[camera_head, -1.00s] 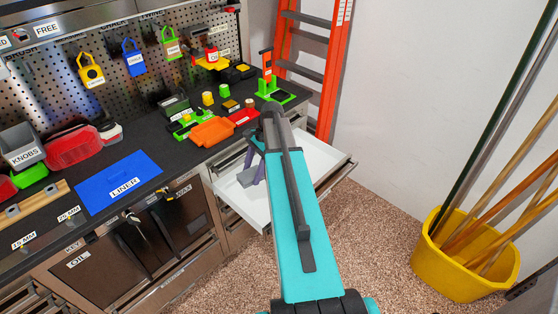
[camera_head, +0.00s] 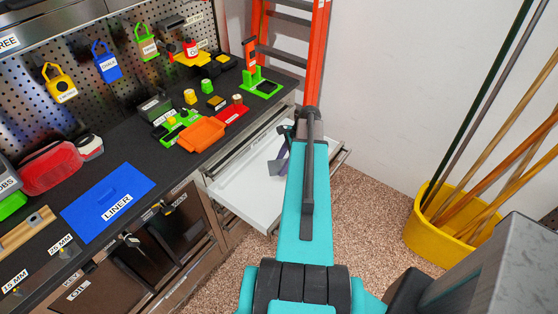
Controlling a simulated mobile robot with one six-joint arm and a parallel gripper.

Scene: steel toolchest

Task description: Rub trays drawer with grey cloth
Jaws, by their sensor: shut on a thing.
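The trays drawer (camera_head: 245,192) is pulled out under the right part of the bench, and its white inside is bare on the left. My gripper (camera_head: 278,169) is inside the drawer outline, low over its floor towards the right. Its purple fingers are shut on the grey cloth, which is mostly hidden by the fingers and my arm. I cannot tell from this view how firmly the cloth touches the drawer floor. My teal arm covers the drawer's right part.
The dark bench top (camera_head: 125,160) holds an orange tray (camera_head: 202,134), a red tray (camera_head: 232,112), and a blue liner (camera_head: 108,196). An orange ladder (camera_head: 315,60) stands behind the drawer. A yellow bucket (camera_head: 430,232) with poles stands right. Speckled floor between is clear.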

